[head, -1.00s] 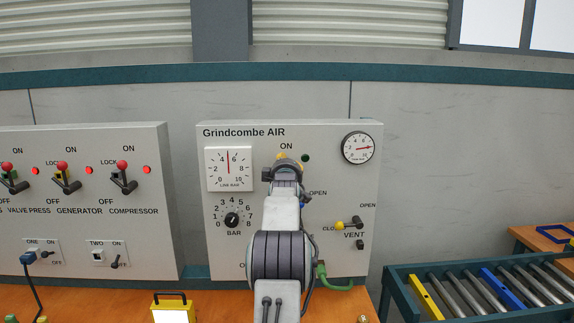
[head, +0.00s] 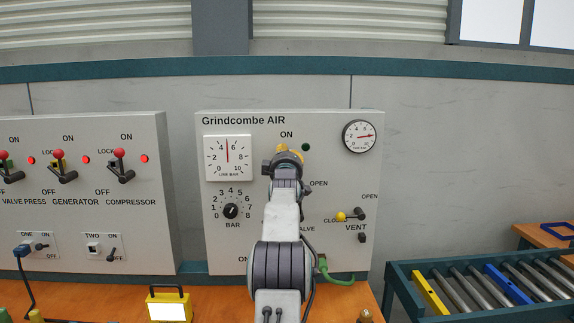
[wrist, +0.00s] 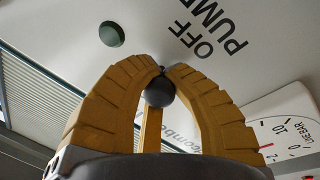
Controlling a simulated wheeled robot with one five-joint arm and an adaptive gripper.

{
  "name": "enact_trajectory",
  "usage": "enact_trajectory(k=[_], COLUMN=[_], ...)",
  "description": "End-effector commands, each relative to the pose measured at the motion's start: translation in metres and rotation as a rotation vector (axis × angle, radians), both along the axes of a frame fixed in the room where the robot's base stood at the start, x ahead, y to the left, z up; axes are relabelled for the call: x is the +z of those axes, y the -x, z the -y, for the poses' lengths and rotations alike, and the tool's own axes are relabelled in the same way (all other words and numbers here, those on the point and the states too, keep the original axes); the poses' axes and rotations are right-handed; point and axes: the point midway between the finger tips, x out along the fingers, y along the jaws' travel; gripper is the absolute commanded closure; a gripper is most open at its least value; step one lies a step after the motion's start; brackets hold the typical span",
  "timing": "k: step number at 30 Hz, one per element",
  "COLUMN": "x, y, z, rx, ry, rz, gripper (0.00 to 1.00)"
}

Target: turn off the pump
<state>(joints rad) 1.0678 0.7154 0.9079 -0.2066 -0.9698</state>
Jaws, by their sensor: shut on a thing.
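My gripper (head: 288,150) is up at the grey Grindcombe AIR panel (head: 340,200), just below the upper ON label. In the wrist view its yellow fingers (wrist: 162,70) are closed around a dark ball knob (wrist: 159,93). The words OFF and PUMP (wrist: 215,38) stand on the panel beside the fingertips. In the head view my gripper and arm hide the knob, its lever and these words, so I cannot tell the lever's position there. A dark green lamp (head: 306,147) right of the gripper looks unlit; it also shows in the wrist view (wrist: 112,34).
A line gauge (head: 228,158) and a BAR dial (head: 230,211) are left of my arm. A yellow-tipped vent lever (head: 341,217), a round gauge (head: 359,136) and a green hose (head: 335,281) are right. A red-knobbed switch panel (head: 85,225) stands left, a roller conveyor (head: 480,285) right.

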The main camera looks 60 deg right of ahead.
Motion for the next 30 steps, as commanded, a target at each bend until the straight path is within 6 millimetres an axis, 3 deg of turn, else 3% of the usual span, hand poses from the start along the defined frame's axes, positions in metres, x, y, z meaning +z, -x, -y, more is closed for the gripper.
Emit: enact_trajectory(k=[1, 8, 26, 27, 30], x=[-0.0112, -0.0153, -0.0117, -0.0118, -0.0114], y=[-0.0004, -0.0011, -0.0009, -0.0009, -0.0008], z=[0.0009, 0.0025, 0.0033, 0.0033, 0.0032], rx=[0.0, 0.002, 0.004, 0.003, 0.004], ry=[0.013, 0.115, 0.211, 0.21, 0.211], rz=[0.008, 0.073, 0.134, 0.133, 0.134], gripper=[1.0, 1.0, 1.0, 0.87, 0.79])
